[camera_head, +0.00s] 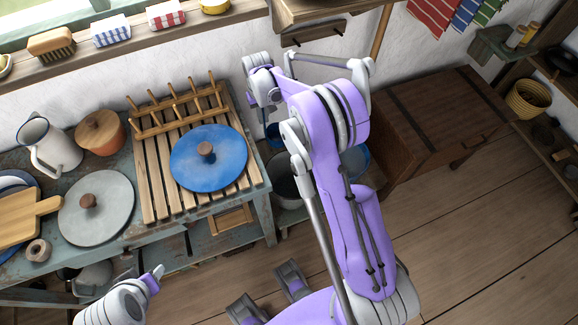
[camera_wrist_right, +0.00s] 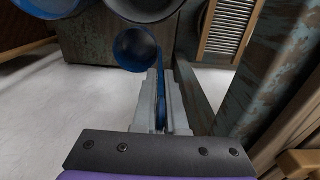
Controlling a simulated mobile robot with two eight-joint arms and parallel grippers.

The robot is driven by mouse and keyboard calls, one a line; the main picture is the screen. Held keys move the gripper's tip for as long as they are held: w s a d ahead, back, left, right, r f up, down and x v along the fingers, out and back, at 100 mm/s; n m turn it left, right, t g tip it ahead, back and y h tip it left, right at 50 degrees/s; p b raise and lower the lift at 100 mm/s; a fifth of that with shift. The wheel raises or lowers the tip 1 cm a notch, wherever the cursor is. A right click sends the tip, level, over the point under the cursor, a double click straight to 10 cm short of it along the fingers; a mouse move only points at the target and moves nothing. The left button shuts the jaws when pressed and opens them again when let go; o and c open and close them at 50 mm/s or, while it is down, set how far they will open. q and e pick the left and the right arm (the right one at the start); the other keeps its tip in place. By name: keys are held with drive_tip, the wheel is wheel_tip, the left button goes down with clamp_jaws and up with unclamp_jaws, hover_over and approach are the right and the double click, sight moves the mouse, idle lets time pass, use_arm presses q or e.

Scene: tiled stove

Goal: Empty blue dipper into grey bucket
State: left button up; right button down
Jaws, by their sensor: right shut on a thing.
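My right gripper (camera_wrist_right: 160,75) is shut on the handle of the blue dipper (camera_wrist_right: 135,48). The dipper's round bowl is just beyond the fingertips, its inside turned partly to the wrist camera; I cannot make out its contents. In the head view the dipper (camera_head: 273,133) hangs below the wrist, partly hidden by my arm. The grey bucket (camera_head: 287,188) stands right of the table, below the dipper, partly hidden by my arm. Its dark rim (camera_wrist_right: 146,17) shows at the top of the wrist view, close to the bowl.
A blue vessel (camera_head: 356,160) stands right of the grey bucket, behind my arm. The table holds a slatted rack (camera_head: 157,190), a blue lid (camera_head: 222,167), a grey lid (camera_head: 110,220) and a white jug (camera_head: 60,150). A wooden chest (camera_head: 430,120) stands right. The floor (camera_head: 480,240) before it is clear.

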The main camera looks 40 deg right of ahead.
use_arm(q)
drive_tip(key=shift+w+d, duration=0.1)
drive_tip(key=shift+w, duration=0.15)
use_arm(e)
drive_tip(key=shift+w+r, duration=0.1)
drive_tip(key=shift+w, duration=0.05)
drive_tip(key=shift+r+p, duration=1)
drive_tip(key=shift+r, duration=1.05)
use_arm(q)
wheel_tip(320, 180, up, 2)
drive_tip(key=shift+w, duration=0.15)
